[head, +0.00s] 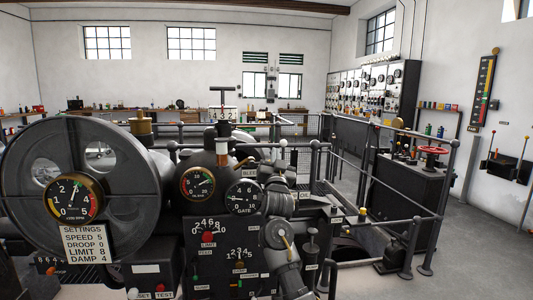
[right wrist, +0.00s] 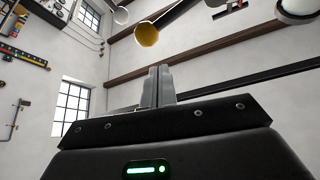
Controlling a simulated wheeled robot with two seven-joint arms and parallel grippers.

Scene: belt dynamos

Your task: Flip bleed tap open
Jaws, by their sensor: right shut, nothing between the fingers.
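The bleed tap shows in the head view as a small slanted lever (head: 243,162) with a brassy tone, beside a white label reading BLEE, its end cut off. It is too small to tell how far it is turned. My right gripper (head: 262,167) is close to the right of that label, partly lost against the grey machine parts. In the right wrist view its two grey fingers (right wrist: 157,86) are shut together with nothing between them. A dark rod with a yellow end (right wrist: 147,34) is beyond the fingertips, apart from them. My left gripper is not in view.
Dial gauges (head: 198,182) and the gate dial (head: 243,196) crowd the machine front. A large grey wheel housing (head: 130,165) stands left, a T-handle (head: 222,90) above. Railings (head: 447,190) and a cabinet with a red handwheel (head: 430,151) stand right.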

